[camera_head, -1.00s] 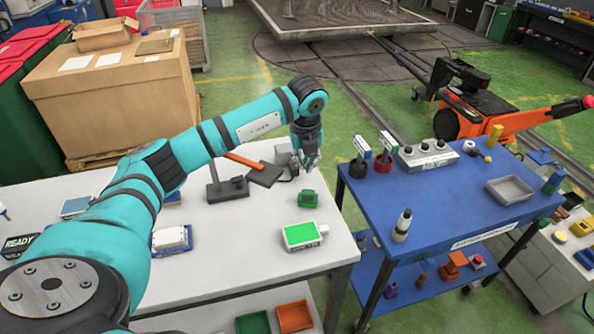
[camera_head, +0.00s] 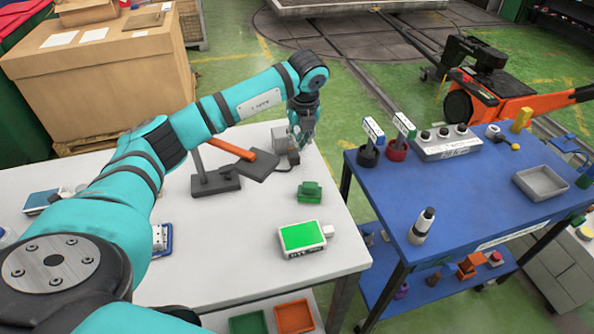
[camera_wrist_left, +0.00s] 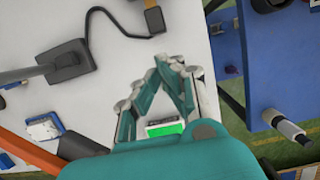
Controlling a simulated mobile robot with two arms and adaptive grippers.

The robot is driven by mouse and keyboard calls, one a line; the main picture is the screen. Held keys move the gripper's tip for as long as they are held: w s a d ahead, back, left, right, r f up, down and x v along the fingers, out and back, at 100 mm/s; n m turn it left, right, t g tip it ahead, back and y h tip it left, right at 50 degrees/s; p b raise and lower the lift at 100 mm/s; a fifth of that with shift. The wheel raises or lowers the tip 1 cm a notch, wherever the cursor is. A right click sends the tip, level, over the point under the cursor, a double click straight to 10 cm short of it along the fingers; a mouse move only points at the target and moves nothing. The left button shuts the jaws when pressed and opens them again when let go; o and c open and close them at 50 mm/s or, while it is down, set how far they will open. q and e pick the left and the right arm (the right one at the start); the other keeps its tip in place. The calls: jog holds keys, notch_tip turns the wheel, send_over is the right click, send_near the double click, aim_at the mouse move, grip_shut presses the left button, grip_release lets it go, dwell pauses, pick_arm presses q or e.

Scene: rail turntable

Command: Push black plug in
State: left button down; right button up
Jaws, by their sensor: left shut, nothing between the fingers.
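My right gripper is not in view.
A green block (camera_head: 309,191) and a green-screen device (camera_head: 302,238) lie nearer. A blue cart (camera_head: 470,190) stands right, across a gap.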

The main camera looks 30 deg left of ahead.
aim_at(294, 157)
pick_arm(q)
jog(key=p+x, duration=0.2)
jog(key=x, duration=0.8)
jog(key=shift+d+f, duration=0.1)
jog(key=shift+f, duration=0.7)
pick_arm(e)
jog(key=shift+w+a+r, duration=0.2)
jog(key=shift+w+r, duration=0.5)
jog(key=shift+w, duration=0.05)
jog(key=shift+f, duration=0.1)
